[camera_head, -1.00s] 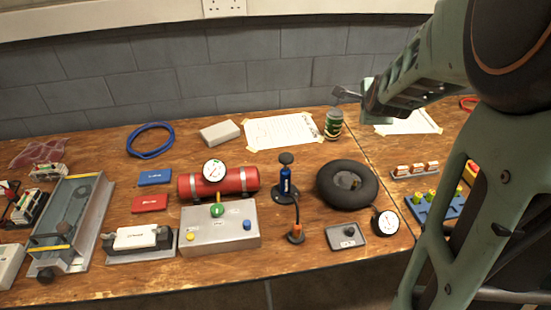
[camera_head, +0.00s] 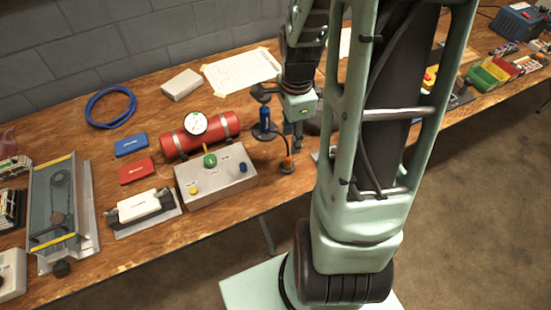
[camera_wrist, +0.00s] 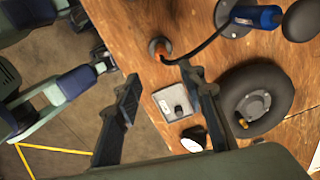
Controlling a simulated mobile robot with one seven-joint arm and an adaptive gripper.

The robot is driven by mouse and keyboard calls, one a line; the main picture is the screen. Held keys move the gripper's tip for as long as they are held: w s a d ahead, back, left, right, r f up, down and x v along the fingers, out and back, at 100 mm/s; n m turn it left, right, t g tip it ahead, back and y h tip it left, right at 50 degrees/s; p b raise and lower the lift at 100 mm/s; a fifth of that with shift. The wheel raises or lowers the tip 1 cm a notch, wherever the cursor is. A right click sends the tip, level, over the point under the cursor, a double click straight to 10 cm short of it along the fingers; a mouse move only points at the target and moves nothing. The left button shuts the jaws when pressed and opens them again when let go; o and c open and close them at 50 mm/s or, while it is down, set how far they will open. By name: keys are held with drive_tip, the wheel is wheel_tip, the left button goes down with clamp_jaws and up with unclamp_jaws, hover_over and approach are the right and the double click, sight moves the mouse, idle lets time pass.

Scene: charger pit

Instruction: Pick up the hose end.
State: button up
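The hose end (camera_head: 287,163) is a small orange-and-black fitting standing upright near the front edge of the bench. It also shows in the wrist view (camera_wrist: 159,47), just beyond my fingertips. A thin black hose (camera_wrist: 208,46) curves from it to the blue hand pump (camera_head: 265,119), seen also in the wrist view (camera_wrist: 256,16). My gripper (camera_wrist: 160,86) is open with nothing between its fingers. In the head view my gripper (camera_head: 298,138) points down above and slightly right of the hose end. In the wrist view the hose passes close to the right finger.
A black tyre (camera_wrist: 256,97) and a grey plate with a knob (camera_wrist: 172,103) lie near my fingers. A grey control box (camera_head: 216,178) and a red tank (camera_head: 200,135) stand left of the hose end. The bench's front edge is close.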

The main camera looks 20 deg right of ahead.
sight(288, 156)
drive_tip(key=shift+s+a+f, duration=0.1)
drive_tip(key=shift+s+f, duration=0.1)
drive_tip(key=shift+f, duration=0.1)
wheel_tip(288, 156, down, 4)
drive_tip(key=shift+w+f+b, duration=0.1)
drive_tip(key=shift+f+b, duration=0.15)
drive_tip(key=shift+b, duration=0.05)
drive_tip(key=shift+w+f, duration=0.15)
drive_tip(key=shift+f, duration=0.8)
drive_tip(key=shift+w+f, duration=0.2)
drive_tip(key=shift+f, duration=0.75)
drive_tip(key=shift+w+f, duration=0.15)
drive_tip(key=shift+f, duration=0.8)
drive_tip(key=shift+c, duration=0.3)
clamp_jaws()
